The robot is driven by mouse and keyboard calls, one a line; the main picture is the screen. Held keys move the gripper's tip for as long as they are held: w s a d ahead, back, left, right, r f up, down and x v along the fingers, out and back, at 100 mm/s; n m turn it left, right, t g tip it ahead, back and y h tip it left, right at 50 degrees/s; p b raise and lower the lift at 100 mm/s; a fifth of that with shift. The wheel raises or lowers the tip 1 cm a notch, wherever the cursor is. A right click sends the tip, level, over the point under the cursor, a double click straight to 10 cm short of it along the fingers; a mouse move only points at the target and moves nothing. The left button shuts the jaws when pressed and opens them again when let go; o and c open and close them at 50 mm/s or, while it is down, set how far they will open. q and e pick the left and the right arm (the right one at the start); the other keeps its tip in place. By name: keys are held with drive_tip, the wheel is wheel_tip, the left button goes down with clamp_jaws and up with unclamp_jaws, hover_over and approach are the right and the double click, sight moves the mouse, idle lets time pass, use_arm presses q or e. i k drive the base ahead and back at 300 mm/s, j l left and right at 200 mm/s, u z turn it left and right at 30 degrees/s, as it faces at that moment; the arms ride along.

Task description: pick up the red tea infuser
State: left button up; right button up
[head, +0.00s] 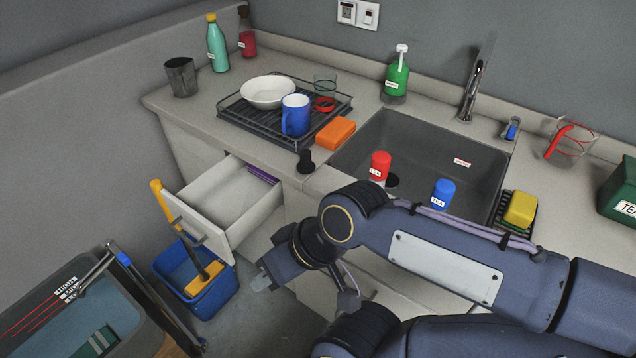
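A red cylinder labelled TEA (380,166) stands upright at the near edge of the sink. Beside it to the right is a blue cylinder labelled TEA (443,193). I cannot tell for sure that the red one is the infuser; a clear vessel with a red handle (560,140) sits at the far right of the counter. My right gripper (263,281) hangs over the floor near the open drawer, below and left of the red cylinder and apart from it. It holds nothing that I can see; its finger gap is unclear. My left gripper is not in view.
An open drawer (195,222) juts out from the counter. A blue bucket (222,300) with a yellow-handled tool stands beneath it. A drying rack (237,117) with a bowl and blue mug, an orange block (336,133) and the sink (400,130) lie behind.

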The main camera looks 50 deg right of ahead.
sight(380, 162)
drive_tip(key=z, duration=2.2)
